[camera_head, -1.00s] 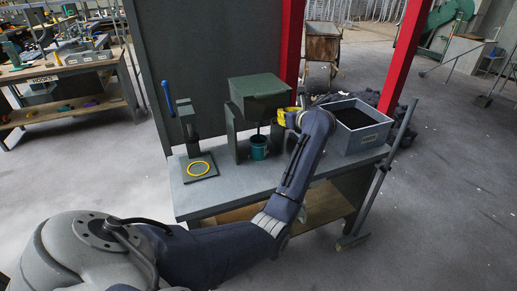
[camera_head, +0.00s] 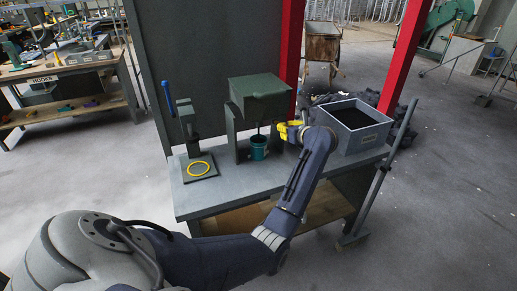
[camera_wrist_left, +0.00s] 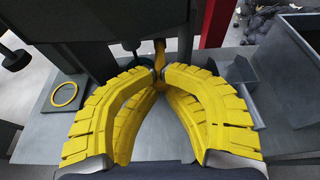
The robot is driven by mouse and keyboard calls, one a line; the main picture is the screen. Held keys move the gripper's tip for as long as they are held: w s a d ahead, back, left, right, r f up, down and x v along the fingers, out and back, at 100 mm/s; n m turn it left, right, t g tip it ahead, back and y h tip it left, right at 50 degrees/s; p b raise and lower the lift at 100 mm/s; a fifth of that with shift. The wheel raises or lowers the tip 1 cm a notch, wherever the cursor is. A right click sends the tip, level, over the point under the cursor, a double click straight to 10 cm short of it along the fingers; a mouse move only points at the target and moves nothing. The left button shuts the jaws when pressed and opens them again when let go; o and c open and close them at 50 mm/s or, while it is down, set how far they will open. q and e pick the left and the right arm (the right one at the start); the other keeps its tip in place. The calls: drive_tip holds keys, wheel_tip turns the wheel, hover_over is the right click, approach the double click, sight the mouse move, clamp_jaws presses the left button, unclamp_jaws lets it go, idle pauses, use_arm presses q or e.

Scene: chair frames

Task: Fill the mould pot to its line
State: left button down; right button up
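The mould pot (camera_head: 258,147) is a teal cup standing upright on the bench under the spout of the dark green hopper (camera_head: 260,98). Its line and fill level are too small to see. My left gripper (camera_head: 284,130), with yellow fingers, is just right of the hopper's lower part and the pot. In the left wrist view its fingertips (camera_wrist_left: 158,75) close around a narrow yellow lever (camera_wrist_left: 160,50) below the hopper. My right gripper is not in view.
A grey bin of dark material (camera_head: 355,125) stands right of my left gripper. A press with a blue handle (camera_head: 168,97) and a plate with a yellow ring (camera_head: 199,169) are at the bench's left. The bench front (camera_head: 232,190) is clear. A red post (camera_head: 290,50) rises behind.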

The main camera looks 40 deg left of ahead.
use_arm(q)
drive_tip(key=shift+s+d+f, duration=0.15)
drive_tip(key=shift+f, duration=2.15)
drive_tip(key=c, duration=1.4)
unclamp_jaws()
drive_tip(key=shift+o, duration=0.6)
drive_tip(key=shift+d+r, duration=0.1)
drive_tip(key=shift+d, duration=0.05)
